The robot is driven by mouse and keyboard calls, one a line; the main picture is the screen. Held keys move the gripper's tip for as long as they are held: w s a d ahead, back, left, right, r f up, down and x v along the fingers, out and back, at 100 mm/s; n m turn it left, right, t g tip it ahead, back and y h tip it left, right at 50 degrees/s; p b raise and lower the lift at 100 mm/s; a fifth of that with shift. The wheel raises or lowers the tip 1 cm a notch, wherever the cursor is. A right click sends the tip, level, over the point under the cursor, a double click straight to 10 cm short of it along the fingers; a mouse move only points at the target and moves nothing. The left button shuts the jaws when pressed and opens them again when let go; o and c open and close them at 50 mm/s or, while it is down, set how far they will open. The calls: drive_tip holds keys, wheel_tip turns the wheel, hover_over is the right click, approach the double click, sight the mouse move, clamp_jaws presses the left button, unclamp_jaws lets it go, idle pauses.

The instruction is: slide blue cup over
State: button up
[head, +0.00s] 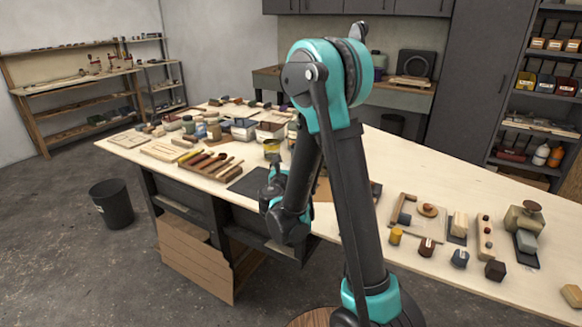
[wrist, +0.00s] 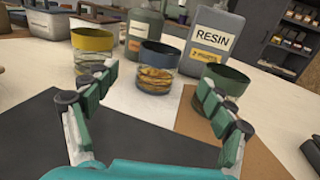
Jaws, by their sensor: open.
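The blue cup (wrist: 158,54) has a blue upper band and a clear lower part with amber stuff in it. It stands upright ahead of my gripper (wrist: 157,82), centred between the fingers and apart from them. My gripper is open and empty, low over the table. A yellow-banded cup (wrist: 92,41) stands to the left, partly behind the left finger. A green-banded cup (wrist: 228,77) stands to the right, partly hidden by the right finger. In the head view the yellow-banded cup (head: 271,146) shows beside my arm; I cannot make out the blue cup there.
A grey RESIN bottle (wrist: 209,36) and another grey bottle (wrist: 145,26) stand behind the cups. A dark mat (wrist: 75,130), a white sheet (wrist: 140,100) and a brown sheet (wrist: 195,122) lie on the table. A tool tray (head: 210,164) is left of the mat.

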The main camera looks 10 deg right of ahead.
drive_tip(key=x, duration=1.3)
drive_tip(key=shift+w+d, duration=0.15)
drive_tip(key=shift+w, duration=0.25)
drive_tip(key=c, duration=1.4)
